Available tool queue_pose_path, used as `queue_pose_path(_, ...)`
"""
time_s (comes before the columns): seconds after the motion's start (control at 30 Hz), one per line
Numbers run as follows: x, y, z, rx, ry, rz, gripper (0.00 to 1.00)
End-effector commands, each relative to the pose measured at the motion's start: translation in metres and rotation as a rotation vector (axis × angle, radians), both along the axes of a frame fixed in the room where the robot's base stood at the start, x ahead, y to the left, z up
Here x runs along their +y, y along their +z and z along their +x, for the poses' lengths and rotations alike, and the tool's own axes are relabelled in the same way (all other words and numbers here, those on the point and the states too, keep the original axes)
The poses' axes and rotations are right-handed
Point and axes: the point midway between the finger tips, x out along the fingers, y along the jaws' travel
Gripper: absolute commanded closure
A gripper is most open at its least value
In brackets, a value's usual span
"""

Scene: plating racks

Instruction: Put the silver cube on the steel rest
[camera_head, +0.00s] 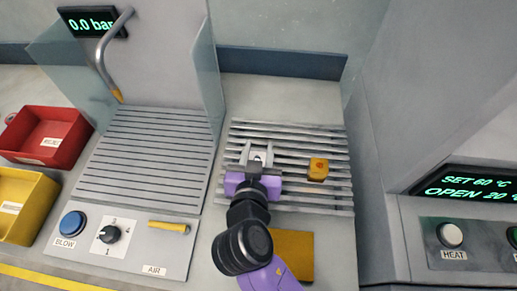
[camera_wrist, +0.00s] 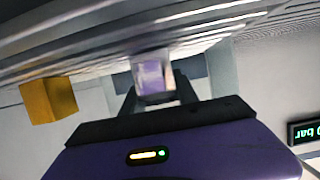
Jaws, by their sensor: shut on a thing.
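The silver cube (camera_wrist: 153,77) is between the fingers of my gripper (camera_wrist: 155,97) in the wrist view. In the head view my gripper (camera_head: 257,158) is over the left part of a slatted metal rack, which looks like the steel rest (camera_head: 290,134). The cube also shows in the head view (camera_head: 258,157), small and pale between the fingertips. The gripper is shut on it. I cannot tell whether the cube touches the slats.
A gold block (camera_head: 318,169) sits on the slats to the right of my gripper. A brass-coloured plate (camera_head: 293,254) lies in front of the rack. A blowing station with a ribbed bed (camera_head: 145,155) and glass sides is at left. Red (camera_head: 48,137) and yellow (camera_head: 22,205) bins stand beyond it.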

Motion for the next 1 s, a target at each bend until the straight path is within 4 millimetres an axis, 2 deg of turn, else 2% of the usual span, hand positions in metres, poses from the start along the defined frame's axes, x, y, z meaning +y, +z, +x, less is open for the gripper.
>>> queue_pose_path(0.1, 0.0, -0.003, 0.0, -0.002, 0.0, 0.001, 1.0)
queue_pose_path(0.13, 0.0, -0.003, 0.0, 0.0, 0.0, 0.0, 0.58)
queue_pose_path(0.2, 0.0, -0.003, 0.0, 0.0, 0.0, 0.0, 0.44)
queue_pose_path(0.23, 0.0, -0.003, 0.0, 0.0, 0.0, 0.0, 0.42)
queue_pose_path(0.63, 0.0, 0.003, 0.0, 0.0, 0.0, 0.0, 0.42)
queue_pose_path(0.77, 0.001, 0.005, -0.017, 0.0, 0.002, 0.0, 0.42)
queue_pose_path(1.0, 0.003, 0.023, -0.065, 0.0, 0.003, 0.001, 0.42)
